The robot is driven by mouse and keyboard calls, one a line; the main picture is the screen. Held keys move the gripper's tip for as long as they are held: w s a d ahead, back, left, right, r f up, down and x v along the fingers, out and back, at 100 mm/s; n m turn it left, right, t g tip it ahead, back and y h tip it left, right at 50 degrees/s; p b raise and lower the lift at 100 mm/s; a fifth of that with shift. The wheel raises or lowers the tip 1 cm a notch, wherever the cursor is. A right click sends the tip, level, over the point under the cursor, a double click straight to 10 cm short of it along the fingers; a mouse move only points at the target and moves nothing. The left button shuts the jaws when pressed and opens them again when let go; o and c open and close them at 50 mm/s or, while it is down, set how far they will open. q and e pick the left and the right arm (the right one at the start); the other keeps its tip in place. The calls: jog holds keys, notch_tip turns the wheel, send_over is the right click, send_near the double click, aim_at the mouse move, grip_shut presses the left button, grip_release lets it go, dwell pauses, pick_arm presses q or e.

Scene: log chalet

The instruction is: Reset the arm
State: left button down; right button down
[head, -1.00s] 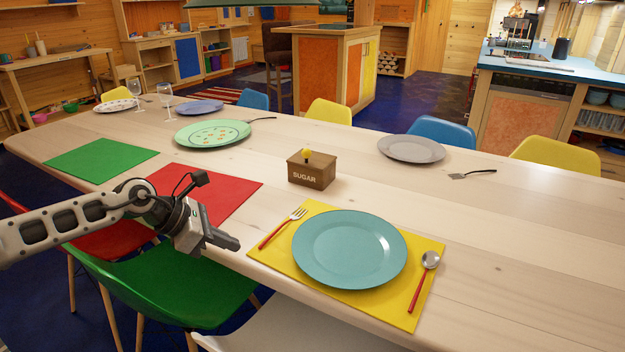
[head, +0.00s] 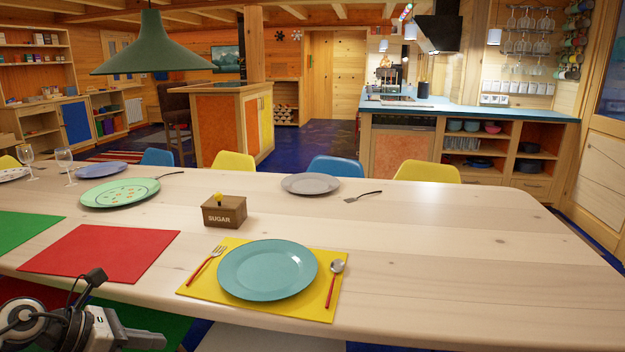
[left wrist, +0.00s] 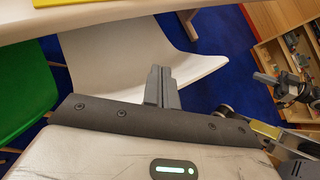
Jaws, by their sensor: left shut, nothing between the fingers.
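My left gripper (head: 140,340) is at the lower left of the head view, in front of the table's near edge. It is shut and empty, and its fingers point right. In the left wrist view its closed fingers (left wrist: 160,88) show in front of a white chair (left wrist: 125,55). Another arm part of mine shows at the right of the left wrist view.
The long wooden table (head: 430,250) fills the middle. A yellow placemat (head: 195,285) holds a teal plate (head: 268,270), a fork and a spoon. A sugar box (head: 224,212) stands behind it. A red placemat (head: 100,253) lies left. The table's right part is clear.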

pick_arm(q)
jog(key=d+n+h, duration=0.1)
jog(key=d+n, duration=0.1)
jog(key=d, duration=0.2)
jog(key=s+d+n+t+h, duration=0.1)
jog(key=d+n+h, duration=0.1)
jog(key=d, duration=0.2)
jog(key=s+d+n+h, duration=0.1)
jog(key=d+n, duration=0.1)
jog(key=d, duration=0.2)
jog(key=shift+s+f+t, duration=0.25)
jog(key=shift+f+t, duration=0.05)
jog(key=shift+t, duration=0.1)
jog(key=s+d+n+t, duration=0.2)
jog(key=d+n+t, duration=0.2)
jog(key=n, duration=0.6)
jog(key=s+f+n+y, duration=0.4)
jog(key=s+f+n, duration=0.2)
jog(key=n, duration=0.7)
jog(key=s+a+f+n+g+y+p, duration=0.1)
jog(key=s+f+n+y, duration=0.4)
jog(key=n, duration=0.8)
jog(key=s, duration=0.3)
jog(key=shift+s+f+g, duration=0.25)
jog(key=shift+f+g, duration=0.05)
jog(key=shift+f, duration=0.05)
